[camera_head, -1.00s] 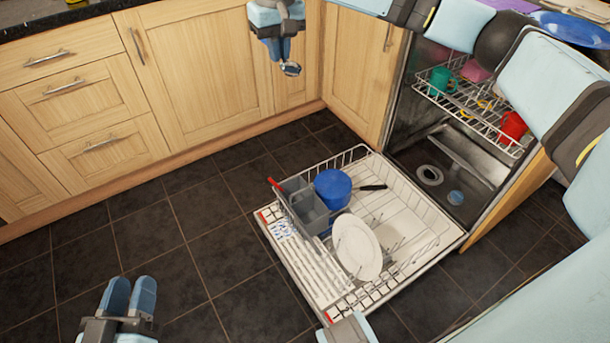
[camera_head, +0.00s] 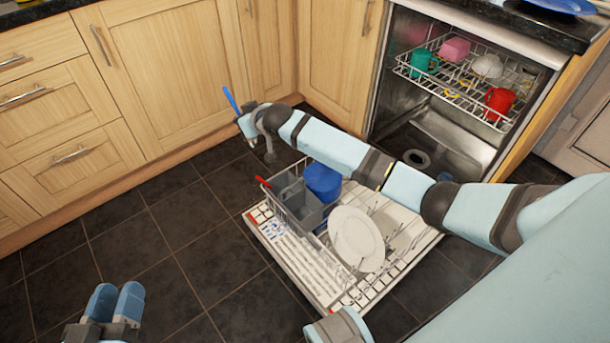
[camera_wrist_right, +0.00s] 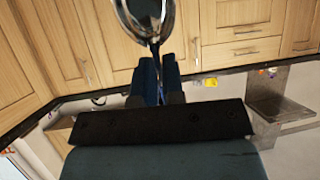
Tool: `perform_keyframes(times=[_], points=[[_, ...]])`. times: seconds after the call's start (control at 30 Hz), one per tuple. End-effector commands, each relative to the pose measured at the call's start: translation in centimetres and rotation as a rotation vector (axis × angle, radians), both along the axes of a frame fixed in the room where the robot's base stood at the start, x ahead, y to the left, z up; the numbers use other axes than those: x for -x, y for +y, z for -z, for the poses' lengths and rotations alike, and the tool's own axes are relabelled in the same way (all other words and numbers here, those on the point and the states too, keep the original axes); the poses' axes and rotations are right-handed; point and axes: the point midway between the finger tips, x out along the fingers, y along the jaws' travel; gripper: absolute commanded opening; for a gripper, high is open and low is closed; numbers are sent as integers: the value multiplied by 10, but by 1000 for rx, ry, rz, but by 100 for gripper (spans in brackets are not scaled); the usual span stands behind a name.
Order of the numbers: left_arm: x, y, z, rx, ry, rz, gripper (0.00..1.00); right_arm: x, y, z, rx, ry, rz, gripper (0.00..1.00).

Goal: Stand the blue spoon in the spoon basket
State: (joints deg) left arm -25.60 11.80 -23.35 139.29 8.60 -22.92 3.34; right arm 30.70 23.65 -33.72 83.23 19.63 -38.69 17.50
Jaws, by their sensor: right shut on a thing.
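The blue spoon (camera_head: 231,99) is in my right gripper (camera_head: 243,118), above the floor behind the basket. Its blue handle points up and left in the head view; its bowl is hard to make out there. In the right wrist view my right gripper (camera_wrist_right: 158,78) is shut on the handle, and the metal bowl (camera_wrist_right: 150,12) shows beyond the fingertips. The grey spoon basket (camera_head: 307,213) stands at the left side of the pulled-out lower rack, below and right of the spoon. My left gripper (camera_head: 117,302) is low at the left, its fingers together and empty.
A red-handled item (camera_head: 263,182) sticks out of the basket. A blue container (camera_head: 322,182) and a white plate (camera_head: 356,238) stand in the lower rack (camera_head: 390,268). Cups sit on the upper rack (camera_head: 455,90). Wooden cupboards (camera_head: 160,70) bound the back; floor is clear at left.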

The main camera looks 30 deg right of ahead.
Motion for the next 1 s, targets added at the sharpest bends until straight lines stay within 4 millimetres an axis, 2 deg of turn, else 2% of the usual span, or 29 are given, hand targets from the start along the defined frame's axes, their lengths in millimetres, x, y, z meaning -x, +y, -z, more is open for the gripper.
perform_keyframes(times=[0.03, 0.2, 0.4, 0.5, 0.63, 1.0], points=[[0, -1, 4, -1, 2, 4, 37, 8, -9, 25, -21, -37, 7, 0], [0, -3, 11, -5, 14, 18, 37, 38, -51, 86, -64, -218, 47, 0], [1, -5, 16, -8, 28, 33, 37, 85, -95, 140, -91, -374, 106, 0], [1, -5, 18, -10, 32, 37, 37, 103, -108, 155, -98, -417, 128, 0], [2, -6, 18, -11, 35, 40, 37, 117, -117, 165, -100, -447, 144, 0], [2, -6, 18, -10, 35, 41, 37, 120, -119, 167, -102, -457, 147, 0]])
